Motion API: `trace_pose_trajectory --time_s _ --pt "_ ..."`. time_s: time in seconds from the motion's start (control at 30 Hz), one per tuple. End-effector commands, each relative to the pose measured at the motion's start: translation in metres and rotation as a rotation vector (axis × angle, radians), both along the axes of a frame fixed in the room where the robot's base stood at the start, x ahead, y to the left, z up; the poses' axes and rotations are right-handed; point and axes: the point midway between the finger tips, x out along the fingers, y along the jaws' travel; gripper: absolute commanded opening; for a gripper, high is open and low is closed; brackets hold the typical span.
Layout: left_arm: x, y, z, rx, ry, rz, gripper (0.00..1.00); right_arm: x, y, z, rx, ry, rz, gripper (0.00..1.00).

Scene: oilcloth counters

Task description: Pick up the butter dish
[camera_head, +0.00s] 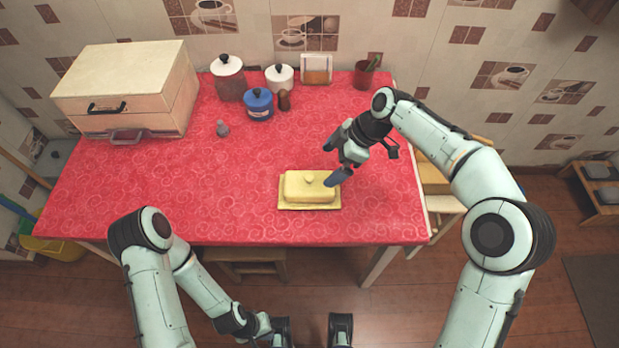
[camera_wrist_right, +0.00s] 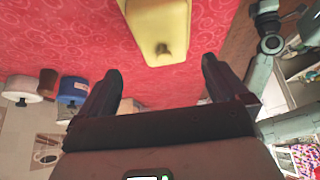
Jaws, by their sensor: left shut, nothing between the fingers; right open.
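The yellow butter dish (camera_head: 308,190), with a lid, a round knob and a flat base plate, sits upright near the front middle of the red table. My right gripper (camera_head: 333,161) is open and empty, just behind and to the right of the dish in the head view. In the right wrist view, the dish (camera_wrist_right: 158,22) is at the top centre, beyond the two spread fingers (camera_wrist_right: 162,88) and not between them. My left gripper (camera_head: 283,332) is shut and empty, low in front of the table at the bottom edge of the head view.
The red-covered table (camera_head: 120,200) is clear left of the dish. A wooden drawer box (camera_head: 125,85) stands at the back left. Canisters, including a blue one (camera_head: 258,106), a napkin holder (camera_head: 316,69) and a dark red cup (camera_head: 364,75) line the back.

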Motion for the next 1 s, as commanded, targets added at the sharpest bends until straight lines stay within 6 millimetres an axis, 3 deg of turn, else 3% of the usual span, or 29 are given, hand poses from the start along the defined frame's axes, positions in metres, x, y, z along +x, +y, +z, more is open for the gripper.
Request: trace_pose_trajectory --time_s 0.23,0.47,0.8,1.0 --pt "0.001 0.000 -0.004 0.000 -0.006 0.002 0.00 -0.001 0.024 -0.043 -0.001 0.003 0.002 1.00" --pt "0.002 0.000 -0.005 0.001 -0.009 0.002 0.00 -0.001 0.032 -0.057 0.000 0.003 0.001 1.00" --pt "0.003 0.000 -0.006 0.001 -0.012 0.003 0.00 -0.003 0.054 -0.096 0.000 0.003 0.001 1.00" --pt "0.003 0.000 -0.006 0.001 -0.012 0.003 0.00 -0.002 0.055 -0.099 0.000 0.000 -0.001 1.00"
